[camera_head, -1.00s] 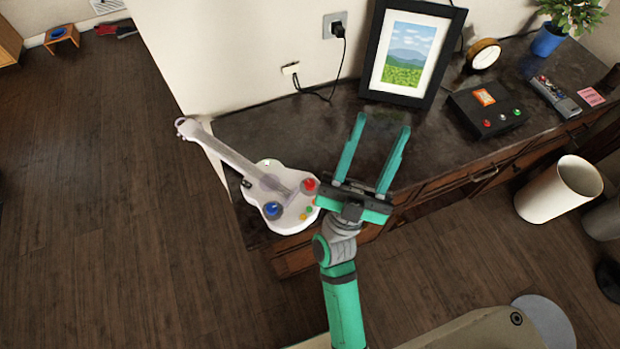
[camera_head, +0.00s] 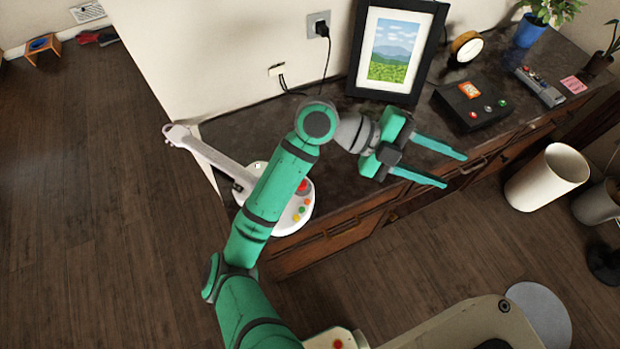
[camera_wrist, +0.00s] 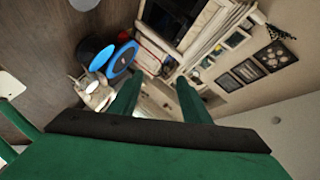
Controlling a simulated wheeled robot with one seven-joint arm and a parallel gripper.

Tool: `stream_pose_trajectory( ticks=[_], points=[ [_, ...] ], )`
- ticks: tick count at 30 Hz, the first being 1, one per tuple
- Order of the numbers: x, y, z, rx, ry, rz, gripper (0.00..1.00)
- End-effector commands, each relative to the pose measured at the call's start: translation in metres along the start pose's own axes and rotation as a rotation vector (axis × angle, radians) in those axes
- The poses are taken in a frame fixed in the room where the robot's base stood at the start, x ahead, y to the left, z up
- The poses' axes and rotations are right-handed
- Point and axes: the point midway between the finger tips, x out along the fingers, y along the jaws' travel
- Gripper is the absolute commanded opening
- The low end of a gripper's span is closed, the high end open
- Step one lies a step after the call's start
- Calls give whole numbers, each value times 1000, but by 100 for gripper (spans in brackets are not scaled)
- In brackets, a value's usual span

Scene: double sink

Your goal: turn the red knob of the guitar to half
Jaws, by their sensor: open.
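The white toy guitar (camera_head: 205,150) lies at the left end of the dark countertop, its neck pointing to the back left. My arm crosses over its body and hides much of it. The red knob (camera_head: 303,187) shows just at the right edge of my arm, partly covered; how far it is turned cannot be told. My gripper (camera_head: 455,170) is open and empty, to the right of the guitar and apart from it, with its fingers pointing right past the counter's front edge. In the wrist view the two green fingers (camera_wrist: 160,92) stand apart with nothing between them, and the guitar is not seen.
A framed landscape picture (camera_head: 391,50) stands at the back of the counter. A black box with buttons (camera_head: 470,106), a remote (camera_head: 540,87) and a blue plant pot (camera_head: 530,32) are to the right. A white bin (camera_head: 548,178) stands on the floor.

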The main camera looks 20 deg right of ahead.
Motion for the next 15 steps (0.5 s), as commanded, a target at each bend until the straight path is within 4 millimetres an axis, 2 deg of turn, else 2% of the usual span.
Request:
stream_pose_trajectory(
  ticks=[1, 5, 8, 12, 15],
  points=[
    [-7, 14, 14, -25, -54, 91, 43],
    [-30, 54, 47, -109, -199, 306, 43],
    [-60, 83, 72, -183, -330, 462, 43],
    [-117, 120, 100, -290, -531, 661, 43],
    [-161, 139, 113, -362, -668, 775, 43]
  ],
)
